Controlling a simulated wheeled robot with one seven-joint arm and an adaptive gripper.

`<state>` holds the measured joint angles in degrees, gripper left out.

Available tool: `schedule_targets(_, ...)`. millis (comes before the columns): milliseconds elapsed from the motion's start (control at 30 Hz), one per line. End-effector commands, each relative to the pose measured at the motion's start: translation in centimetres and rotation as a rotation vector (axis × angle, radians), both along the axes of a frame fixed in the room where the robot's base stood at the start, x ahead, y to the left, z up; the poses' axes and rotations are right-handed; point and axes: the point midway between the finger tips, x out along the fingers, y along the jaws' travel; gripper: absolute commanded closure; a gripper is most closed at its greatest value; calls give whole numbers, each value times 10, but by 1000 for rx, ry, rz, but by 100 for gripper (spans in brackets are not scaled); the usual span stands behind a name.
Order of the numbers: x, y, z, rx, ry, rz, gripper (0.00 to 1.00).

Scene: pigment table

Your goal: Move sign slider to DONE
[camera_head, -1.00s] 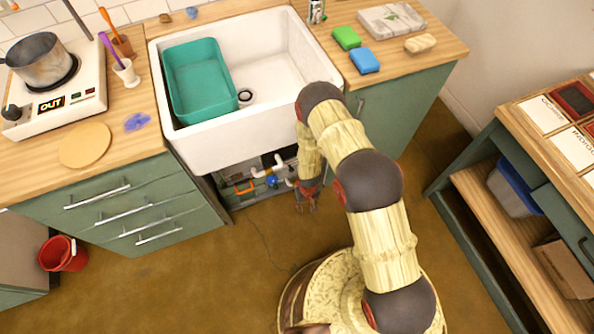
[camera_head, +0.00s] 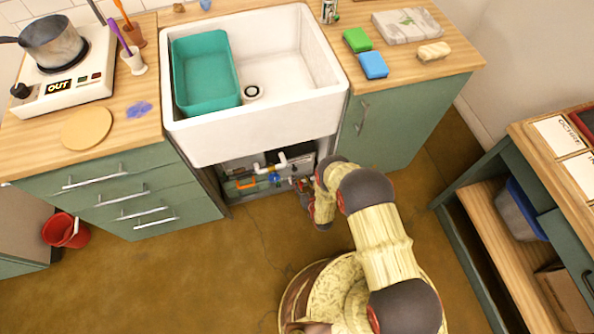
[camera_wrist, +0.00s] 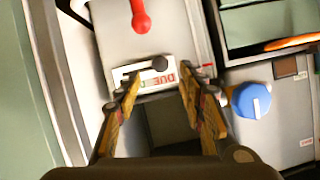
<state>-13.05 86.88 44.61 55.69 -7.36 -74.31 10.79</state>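In the wrist view, a small white sign plate (camera_wrist: 140,76) with red lettering is fixed to a grey box. The lettering appears upside down and looks like DUE, though it is blurred. My gripper (camera_wrist: 158,86) is open, with one finger on each side of the sign and the knob a little beyond the fingertips. I see no contact. In the head view my gripper (camera_head: 302,186) is at the open space under the sink; the sign cannot be made out there.
A red lever (camera_wrist: 140,18) stands above the sign in the wrist view, and a blue knob (camera_wrist: 251,99) is close to the right finger. An orange handle (camera_head: 246,184) and pipes are under the white sink (camera_head: 250,137). The floor (camera_head: 200,270) in front is mostly clear.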

Motion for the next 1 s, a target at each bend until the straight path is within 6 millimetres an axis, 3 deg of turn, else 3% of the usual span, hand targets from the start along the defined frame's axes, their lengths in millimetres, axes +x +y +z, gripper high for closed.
schedule_targets(600,65,24,-25,11,-12,-4,60)
schedule_targets(1000,70,26,-25,10,-10,-3,62)
